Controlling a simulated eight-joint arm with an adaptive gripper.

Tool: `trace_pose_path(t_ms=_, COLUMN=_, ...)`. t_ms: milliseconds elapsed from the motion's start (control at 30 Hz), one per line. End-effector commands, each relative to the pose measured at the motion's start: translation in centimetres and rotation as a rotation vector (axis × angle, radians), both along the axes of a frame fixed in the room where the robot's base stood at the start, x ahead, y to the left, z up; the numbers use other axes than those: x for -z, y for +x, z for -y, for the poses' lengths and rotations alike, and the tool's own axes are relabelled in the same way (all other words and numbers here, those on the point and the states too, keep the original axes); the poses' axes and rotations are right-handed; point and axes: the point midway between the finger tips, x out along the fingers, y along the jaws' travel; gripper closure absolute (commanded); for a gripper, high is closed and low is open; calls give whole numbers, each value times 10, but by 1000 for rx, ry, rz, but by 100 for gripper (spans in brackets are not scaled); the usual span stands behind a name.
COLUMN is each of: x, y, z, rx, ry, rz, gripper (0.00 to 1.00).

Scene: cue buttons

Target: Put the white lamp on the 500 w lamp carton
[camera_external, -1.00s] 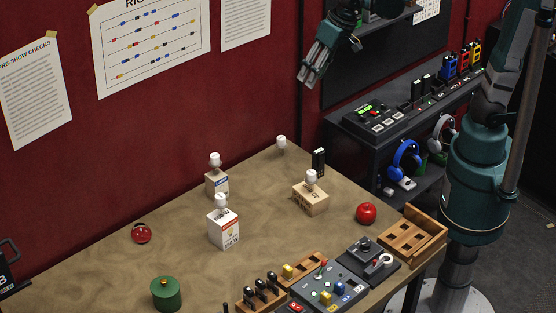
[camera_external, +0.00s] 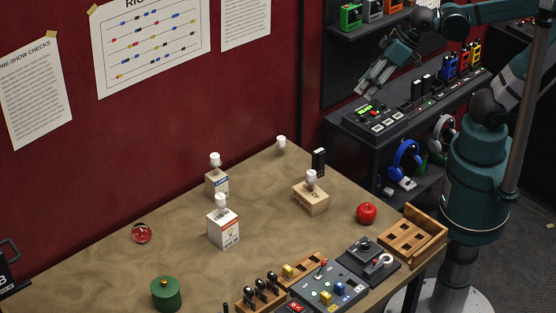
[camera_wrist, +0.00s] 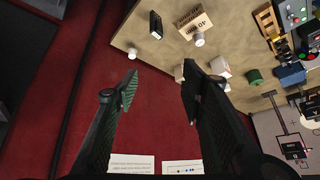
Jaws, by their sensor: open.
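A white lamp (camera_external: 281,142) stands alone at the table's back edge; it also shows in the wrist view (camera_wrist: 132,53). Three cartons each carry a white lamp on top: a back-left carton (camera_external: 217,185), a white front carton (camera_external: 223,231) and a tan right carton (camera_external: 310,201). The tan carton reads "40" in the wrist view (camera_wrist: 193,22). The 500 w print is too small to make out. My gripper (camera_external: 363,92) is open and empty, high above the shelf unit to the right of the table; its spread fingers show in the wrist view (camera_wrist: 158,88).
A black box (camera_external: 318,161) stands close to the lone lamp. A red apple (camera_external: 366,213), a green pot (camera_external: 166,294), a red round object (camera_external: 141,233) and a control panel (camera_external: 328,287) are on the table. The shelf unit (camera_external: 345,122) stands behind right.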

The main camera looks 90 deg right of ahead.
Motion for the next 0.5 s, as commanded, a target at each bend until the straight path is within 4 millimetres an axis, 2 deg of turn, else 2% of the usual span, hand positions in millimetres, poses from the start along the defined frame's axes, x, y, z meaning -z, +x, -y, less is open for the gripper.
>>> trace_pose_path(t_ms=33, x=5, y=-8, z=1, rx=-15, ry=-10, rz=8, gripper=60)
trace_pose_path(t_ms=200, x=14, y=-21, z=3, rx=-59, ry=-40, rz=31, gripper=60)
trace_pose_path(t_ms=500, x=18, y=-26, z=3, rx=-79, ry=-53, rz=40, gripper=60)
